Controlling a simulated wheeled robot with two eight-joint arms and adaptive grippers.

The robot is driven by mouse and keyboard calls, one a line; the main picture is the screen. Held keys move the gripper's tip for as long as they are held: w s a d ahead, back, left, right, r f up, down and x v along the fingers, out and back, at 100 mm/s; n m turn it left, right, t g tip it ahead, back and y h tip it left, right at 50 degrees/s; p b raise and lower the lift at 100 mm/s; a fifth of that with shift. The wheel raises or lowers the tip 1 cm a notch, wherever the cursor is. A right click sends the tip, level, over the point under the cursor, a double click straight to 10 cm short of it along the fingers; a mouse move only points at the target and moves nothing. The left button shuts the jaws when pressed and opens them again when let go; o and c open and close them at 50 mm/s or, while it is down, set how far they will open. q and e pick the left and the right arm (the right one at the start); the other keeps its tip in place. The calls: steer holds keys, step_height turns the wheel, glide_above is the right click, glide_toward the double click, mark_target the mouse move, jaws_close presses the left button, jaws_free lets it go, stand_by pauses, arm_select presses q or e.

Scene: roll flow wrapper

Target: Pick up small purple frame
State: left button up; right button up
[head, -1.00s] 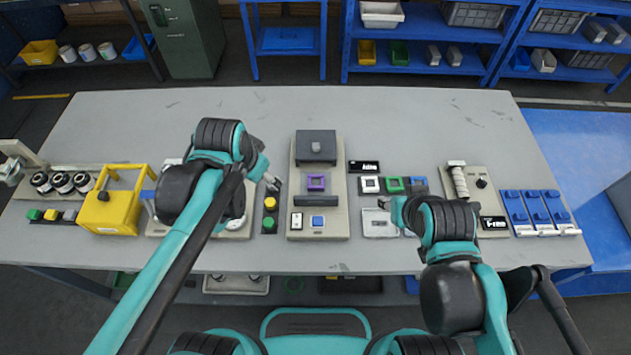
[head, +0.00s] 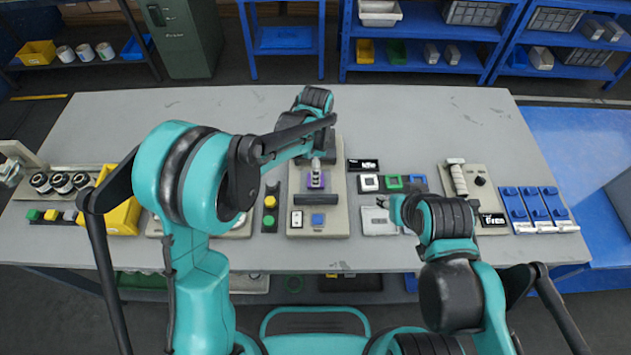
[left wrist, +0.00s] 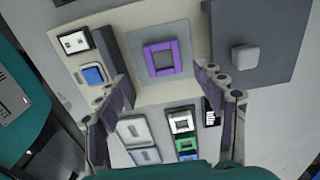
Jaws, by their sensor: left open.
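The small purple frame (left wrist: 167,74) is a square ring lying on a grey square of the beige station (left wrist: 208,28). In the head view it shows as a purple patch (head: 311,184), partly covered by my left gripper (head: 317,172). In the left wrist view the left gripper (left wrist: 162,80) is open. Its two fingers stand apart on either side of the frame, with nothing between them; contact is not visible. My right gripper (head: 384,203) is small in the head view, beside the silver plate; its jaw state is unclear.
A dark block (left wrist: 262,45) with a light knob stands on the station beyond the frame. A blue button (left wrist: 93,75) and a white switch (left wrist: 74,43) are close by. White, green and blue frames (head: 393,184) lie to the right. The back of the table is clear.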

arm_select(q)
steer(key=f, duration=0.2)
steer(key=f+b, duration=0.1)
steer(key=f, duration=0.1)
steer(key=f+b, duration=0.1)
steer(key=shift+w+f, duration=0.3)
steer(key=shift+f, duration=0.1)
steer(key=shift+r, duration=0.1)
steer(key=shift+c, duration=0.3)
steer(key=c, duration=1)
